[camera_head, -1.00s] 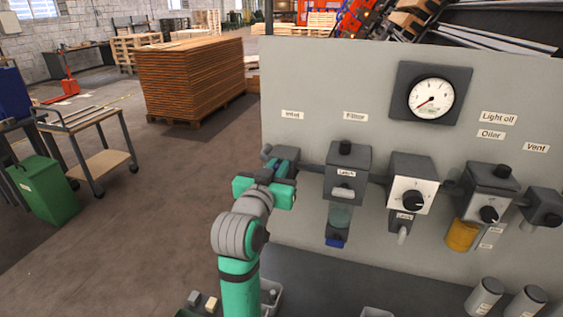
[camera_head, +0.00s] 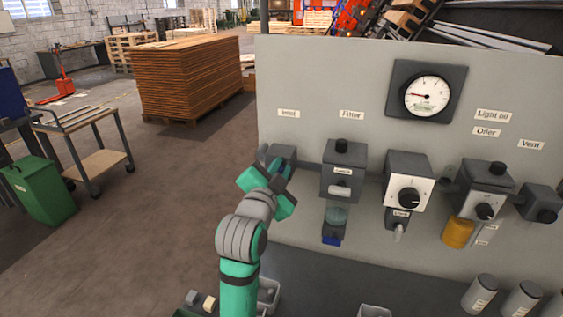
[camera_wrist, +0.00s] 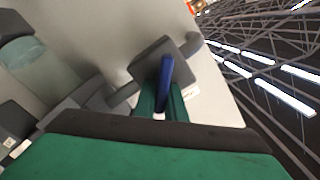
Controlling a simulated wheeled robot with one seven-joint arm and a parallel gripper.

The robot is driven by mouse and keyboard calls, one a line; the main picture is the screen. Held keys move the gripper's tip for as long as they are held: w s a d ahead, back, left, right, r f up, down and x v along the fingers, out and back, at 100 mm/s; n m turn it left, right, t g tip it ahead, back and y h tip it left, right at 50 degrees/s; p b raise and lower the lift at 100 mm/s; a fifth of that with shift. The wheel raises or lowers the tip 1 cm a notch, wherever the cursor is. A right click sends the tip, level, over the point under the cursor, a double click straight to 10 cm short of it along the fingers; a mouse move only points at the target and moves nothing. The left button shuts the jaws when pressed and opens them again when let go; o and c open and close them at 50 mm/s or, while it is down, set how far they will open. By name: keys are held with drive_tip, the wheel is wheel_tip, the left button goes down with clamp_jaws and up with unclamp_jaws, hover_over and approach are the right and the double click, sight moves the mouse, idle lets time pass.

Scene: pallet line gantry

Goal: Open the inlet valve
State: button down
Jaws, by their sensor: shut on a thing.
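The inlet valve (camera_head: 285,153) is a dark grey block on the left of the grey panel, below the label "Inlet" (camera_head: 288,113). In the wrist view, the valve body (camera_wrist: 160,56) carries a blue lever handle (camera_wrist: 165,75). My gripper (camera_head: 273,168) is at the valve, turned at a tilt. In the wrist view, its green fingers (camera_wrist: 162,103) are shut on the blue handle. In the head view, my gripper hides most of the handle. The round gauge (camera_head: 427,95) has its red needle pointing left.
The filter (camera_head: 342,172) stands close to the right of the inlet valve, with a regulator (camera_head: 409,180), an oiler (camera_head: 484,190) and a vent (camera_head: 541,203) further right. Open floor lies left of the panel, with a cart (camera_head: 95,150) and a green bin (camera_head: 38,188).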

drive_tip(key=shift+s+d+f+m, duration=0.1)
drive_tip(key=shift+f+m, duration=0.15)
drive_tip(key=shift+m, duration=1.3)
drive_tip(key=shift+w+d+f+m, duration=0.1)
drive_tip(key=shift+f+m, duration=0.15)
drive_tip(key=shift+m, duration=1.25)
drive_tip(key=shift+s+d+f+m, duration=0.1)
drive_tip(key=shift+f+m, duration=0.15)
drive_tip(key=shift+m, duration=1.3)
drive_tip(key=c, duration=1.8)
unclamp_jaws()
drive_tip(key=shift+s, duration=0.15)
drive_tip(key=v, duration=1)
drive_tip(key=shift+s+a, duration=0.15)
drive_tip(key=shift+s, duration=0.15)
